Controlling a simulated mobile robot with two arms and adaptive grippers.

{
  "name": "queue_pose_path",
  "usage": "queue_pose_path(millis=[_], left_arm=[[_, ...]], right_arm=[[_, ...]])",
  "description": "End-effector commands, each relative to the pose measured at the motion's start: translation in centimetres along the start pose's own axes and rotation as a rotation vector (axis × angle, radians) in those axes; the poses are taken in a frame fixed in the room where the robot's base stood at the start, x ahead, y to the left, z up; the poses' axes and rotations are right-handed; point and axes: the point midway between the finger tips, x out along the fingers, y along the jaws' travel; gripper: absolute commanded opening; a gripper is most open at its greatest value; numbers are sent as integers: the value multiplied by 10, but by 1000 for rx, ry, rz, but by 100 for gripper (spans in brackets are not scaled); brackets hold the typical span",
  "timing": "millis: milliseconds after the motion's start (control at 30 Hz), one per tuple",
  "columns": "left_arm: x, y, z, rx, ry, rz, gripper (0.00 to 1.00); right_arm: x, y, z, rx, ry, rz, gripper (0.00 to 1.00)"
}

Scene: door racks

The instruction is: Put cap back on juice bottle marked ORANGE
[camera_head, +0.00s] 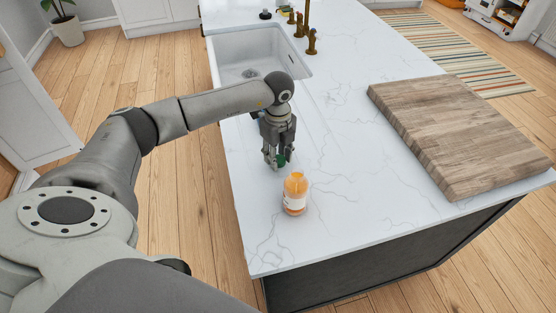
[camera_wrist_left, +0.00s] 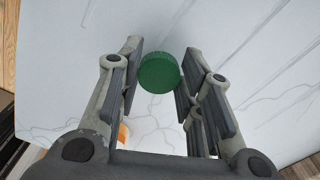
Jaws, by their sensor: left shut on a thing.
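The juice bottle (camera_head: 294,196) stands upright and open-topped on the white counter, with orange juice and a pale label too small to read. A sliver of its orange also shows at the lower left in the left wrist view (camera_wrist_left: 123,134). My left gripper (camera_head: 276,164) points down, behind and slightly left of the bottle, apart from it. It is shut on the round green cap (camera_wrist_left: 159,73), which sits between the fingertips. The cap is partly hidden by the fingers in the head view (camera_head: 281,161). My right gripper is not in view.
A thick wooden board (camera_head: 455,130) lies on the counter at the right. A sink (camera_head: 255,55) with brass taps (camera_head: 309,42) is behind my left gripper. The counter's front edge runs close below the bottle. The counter between bottle and board is clear.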

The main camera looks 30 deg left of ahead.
Motion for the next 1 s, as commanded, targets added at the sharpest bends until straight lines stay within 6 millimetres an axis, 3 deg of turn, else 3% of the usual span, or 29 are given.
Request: queue_pose_path(millis=[67, 167, 400, 700, 1000], left_arm=[[-8, -1, 1, 1, -2, -5, 27], [-25, 11, 1, -1, -3, -3, 27], [-74, 61, -3, 0, -6, -2, 27], [-102, 121, -9, -1, -5, 1, 27], [-113, 140, -11, 0, -1, 1, 27]], right_arm=[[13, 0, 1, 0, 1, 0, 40], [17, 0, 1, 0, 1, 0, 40], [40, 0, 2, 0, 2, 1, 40], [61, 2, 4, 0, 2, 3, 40], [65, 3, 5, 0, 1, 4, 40]])
